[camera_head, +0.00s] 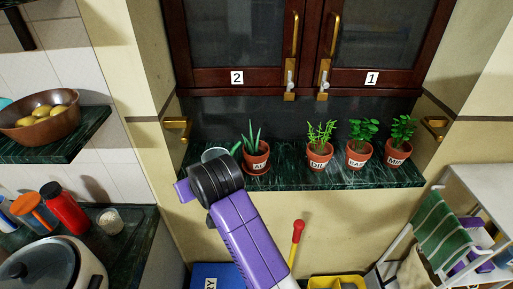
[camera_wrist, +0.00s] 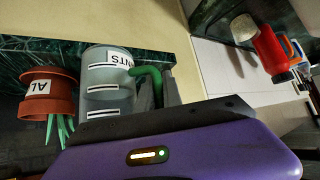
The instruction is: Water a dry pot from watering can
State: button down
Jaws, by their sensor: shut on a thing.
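The watering can (camera_wrist: 106,92) is a grey see-through cylinder with dark level marks and a label ending in "NTS", in the wrist view. My gripper (camera_wrist: 160,88) is shut on its green handle (camera_wrist: 150,72). In the head view only the can's pale rim (camera_head: 214,153) shows behind my dark wrist. The pot marked "AL" (camera_head: 258,164) holds spiky leaves and stands just right of the can; it also shows upside down in the wrist view (camera_wrist: 36,106). Pots marked "DILL" (camera_head: 318,163), "BAS" (camera_head: 357,161) and "MIN" (camera_head: 396,158) stand further right. Soil dryness cannot be told.
The pots stand on a dark green marble ledge (camera_head: 285,180) below wooden cabinet doors (camera_head: 236,77). Brass hooks (camera_head: 178,125) flank the ledge. At the left are a fruit bowl (camera_head: 42,116), a red bottle (camera_head: 66,210) and a cooker (camera_head: 50,265). A towel rack stands right.

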aim_at(204, 160)
jog(key=shift+w+d+r, duration=0.1)
jog(key=shift+r, duration=0.15)
jog(key=shift+w+d+r+m+g+y, duration=0.4)
jog(key=shift+r+g+y, duration=0.15)
jog(key=shift+r, duration=0.3)
jog(key=shift+w+d+r+m+g+y, duration=0.4)
jog(key=shift+r+g+y, duration=0.1)
jog(key=shift+r, duration=0.4)
jog(key=shift+w+d+r+m+g+y, duration=0.3)
jog(key=shift+d+r+g+y, duration=0.2)
jog(key=shift+r, duration=0.35)
jog(key=shift+a, duration=0.1)
jog(key=shift+w+d+r+m+g+y, duration=0.15)
jog(key=shift+w+d+r+y, duration=0.15)
jog(key=shift+r, duration=0.2)
jog(key=shift+w+d+r+m+g+y, duration=0.15)
jog(key=shift+w+d+r+m+y, duration=0.1)
jog(key=shift+r, duration=0.3)
jog(key=shift+w+d+r+m+g+y, duration=0.1)
jog(key=shift+w+d+r+g+y, duration=0.15)
jog(key=shift+r, duration=0.25)
dwell(0.5)
jog(key=s+a+f+n+t+h, duration=0.3)
jog(key=s+a+f+t+h, duration=0.1)
jog(key=f, duration=0.4)
jog(key=shift+f+h, duration=0.35)
